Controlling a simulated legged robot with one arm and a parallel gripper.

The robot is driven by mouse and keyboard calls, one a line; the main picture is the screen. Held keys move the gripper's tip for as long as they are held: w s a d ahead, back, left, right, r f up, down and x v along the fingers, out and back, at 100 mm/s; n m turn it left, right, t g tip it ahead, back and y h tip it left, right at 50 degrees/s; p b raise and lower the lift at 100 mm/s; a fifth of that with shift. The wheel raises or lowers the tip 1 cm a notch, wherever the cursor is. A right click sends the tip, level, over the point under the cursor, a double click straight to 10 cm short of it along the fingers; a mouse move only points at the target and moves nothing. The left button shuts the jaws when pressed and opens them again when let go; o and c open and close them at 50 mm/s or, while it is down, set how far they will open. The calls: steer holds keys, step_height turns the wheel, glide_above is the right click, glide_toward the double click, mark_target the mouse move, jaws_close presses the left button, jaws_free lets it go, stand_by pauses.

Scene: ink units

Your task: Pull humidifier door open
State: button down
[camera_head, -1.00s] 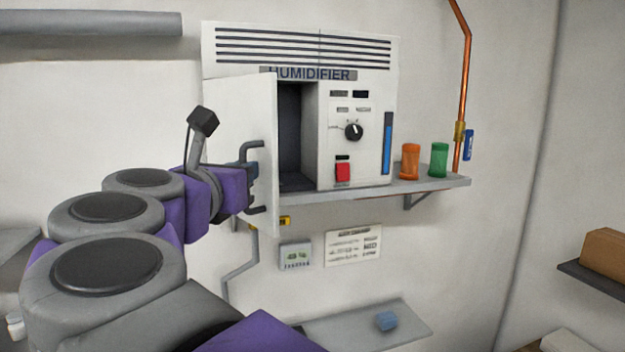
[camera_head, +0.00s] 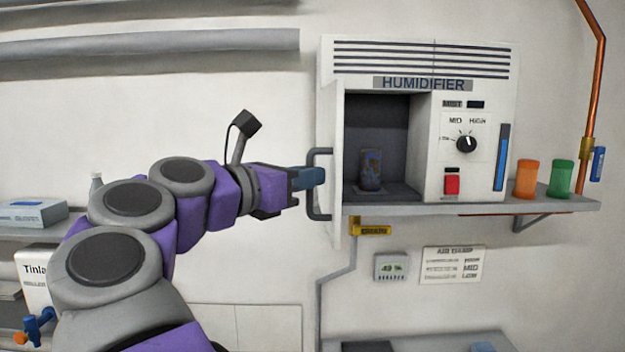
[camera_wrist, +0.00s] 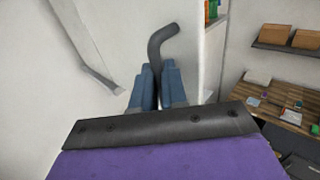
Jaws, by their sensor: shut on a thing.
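The humidifier (camera_head: 470,62) is a white wall unit on a grey shelf. Its white door (camera_head: 337,165) stands wide open on the left side, seen nearly edge-on in the head view. The dark compartment shows, with a patterned dark canister (camera_head: 371,170) inside. The door's dark bar handle (camera_head: 318,152) faces left. My gripper (camera_head: 318,177) is shut on the handle from the left. In the wrist view the blue fingers of my gripper (camera_wrist: 157,88) close around the handle (camera_wrist: 160,40), whose bent upper end sticks out above them.
Orange (camera_head: 525,180) and green (camera_head: 561,180) containers stand on the shelf (camera_head: 470,208) right of the humidifier. A copper pipe (camera_head: 597,80) runs down the wall beside them. Boxes sit at far left.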

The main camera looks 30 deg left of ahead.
steer(key=shift+s+a+r, duration=0.3)
steer(key=shift+s+a, duration=0.05)
steer(key=shift+a, duration=0.2)
steer(key=c, duration=1.2)
jaws_free()
steer(key=shift+d, duration=0.2)
steer(key=shift+o, duration=0.2)
steer(key=shift+w+f, duration=0.1)
steer(key=shift+f, duration=0.05)
steer(key=shift+a+f, duration=0.1)
steer(key=shift+a, duration=0.05)
